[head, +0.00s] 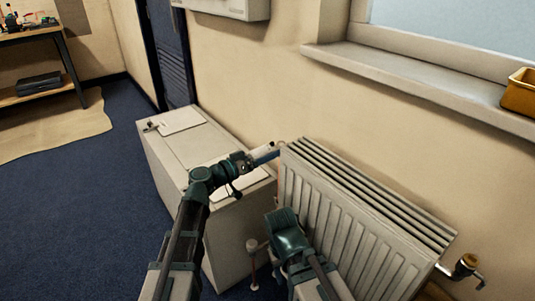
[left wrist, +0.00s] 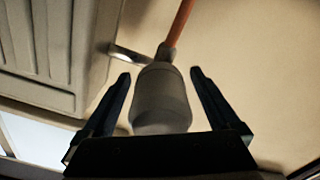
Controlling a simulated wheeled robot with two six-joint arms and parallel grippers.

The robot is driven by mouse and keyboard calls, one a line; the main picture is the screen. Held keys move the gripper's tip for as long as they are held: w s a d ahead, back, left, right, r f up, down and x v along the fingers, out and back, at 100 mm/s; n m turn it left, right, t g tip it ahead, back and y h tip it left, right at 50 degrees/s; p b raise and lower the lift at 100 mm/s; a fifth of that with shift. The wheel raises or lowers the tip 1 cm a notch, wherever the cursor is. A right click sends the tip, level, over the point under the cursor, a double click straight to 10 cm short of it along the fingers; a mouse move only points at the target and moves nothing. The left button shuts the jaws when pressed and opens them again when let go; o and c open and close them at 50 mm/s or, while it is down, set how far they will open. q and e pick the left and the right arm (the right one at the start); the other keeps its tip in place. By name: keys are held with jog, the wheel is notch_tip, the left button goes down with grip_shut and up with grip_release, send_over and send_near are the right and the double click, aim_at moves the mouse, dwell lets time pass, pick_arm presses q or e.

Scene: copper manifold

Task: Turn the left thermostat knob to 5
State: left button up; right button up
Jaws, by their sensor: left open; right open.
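The thermostat knob (left wrist: 163,98) is a pale grey, rounded cylinder that narrows toward a copper pipe (left wrist: 180,22) in the left wrist view. My left gripper (left wrist: 160,80) is open, with one finger on each side of the knob and a visible gap on both sides. No scale mark or number can be read. In the head view my left gripper (head: 272,152) is by the upper left corner of the radiator (head: 350,225); I cannot clearly pick out the knob there. My right gripper (head: 287,232) is lower, in front of the radiator's left part, its fingers mostly hidden.
A low white cabinet (head: 165,155) stands left of the radiator, close beneath my left arm. A pale fitting (head: 252,246) on a red stem is low between them. A brass valve (head: 467,262) is at the radiator's right end. A window sill (head: 400,75) juts out above.

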pick_arm(q)
jog(key=c, duration=1.4)
jog(key=shift+o, duration=0.2)
jog(key=n, duration=0.5)
jog(key=shift+n, duration=0.4)
jog(key=n, duration=0.6)
jog(key=shift+r, duration=0.1)
jog(key=o, duration=1.4)
jog(key=shift+c, duration=0.2)
